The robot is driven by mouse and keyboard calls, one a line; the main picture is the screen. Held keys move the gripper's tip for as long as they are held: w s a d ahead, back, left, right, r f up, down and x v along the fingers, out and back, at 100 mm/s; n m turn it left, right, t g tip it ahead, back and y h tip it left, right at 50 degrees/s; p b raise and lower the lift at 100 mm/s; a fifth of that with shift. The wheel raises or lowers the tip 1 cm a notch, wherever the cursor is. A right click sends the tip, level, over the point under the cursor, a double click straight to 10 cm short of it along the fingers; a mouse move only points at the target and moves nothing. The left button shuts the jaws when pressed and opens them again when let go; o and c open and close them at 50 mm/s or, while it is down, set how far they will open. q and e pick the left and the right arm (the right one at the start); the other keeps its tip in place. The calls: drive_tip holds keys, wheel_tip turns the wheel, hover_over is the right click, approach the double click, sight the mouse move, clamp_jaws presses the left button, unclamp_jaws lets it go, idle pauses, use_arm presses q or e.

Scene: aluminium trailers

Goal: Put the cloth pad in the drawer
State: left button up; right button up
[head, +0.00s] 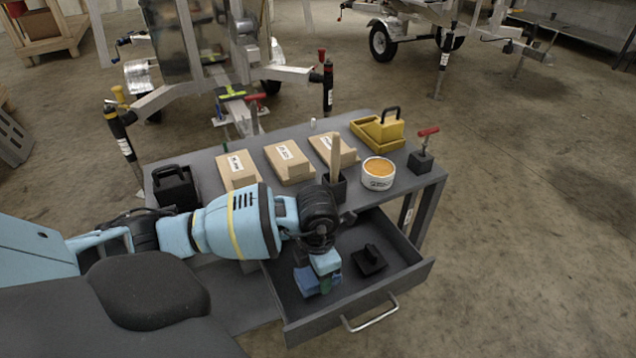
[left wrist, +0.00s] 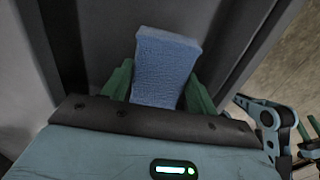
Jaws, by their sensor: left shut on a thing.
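The blue cloth pad (left wrist: 165,68) stands between the green fingers of my left gripper (left wrist: 158,92), which is shut on it. In the head view the pad (head: 307,282) shows low inside the open drawer (head: 405,277), at its left part, with my left gripper (head: 326,284) pointing down at it. I cannot tell whether the pad touches the drawer floor. Pale blue and black links with green bits at the right edge of the left wrist view seem to be my right arm; its jaws are unclear there. The head view does not show my right gripper.
A black block with a handle (head: 369,260) lies in the drawer, right of the pad. The drawer's front right is bare.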

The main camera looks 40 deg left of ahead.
sight(317, 283)
use_arm(q)
drive_tip(key=shift+f+b, duration=0.55)
drive_tip(key=shift+f, duration=1.8)
drive_tip(key=shift+f, duration=0.2)
drive_tip(key=o, duration=1)
drive_tip(key=shift+c, duration=0.2)
drive_tip(key=shift+r, duration=0.15)
drive_tip(key=shift+r, duration=0.3)
wheel_tip(317, 283, up, 12)
drive_tip(key=p, duration=0.2)
drive_tip(key=shift+f+p, duration=0.25)
drive_tip(key=shift+p, duration=0.05)
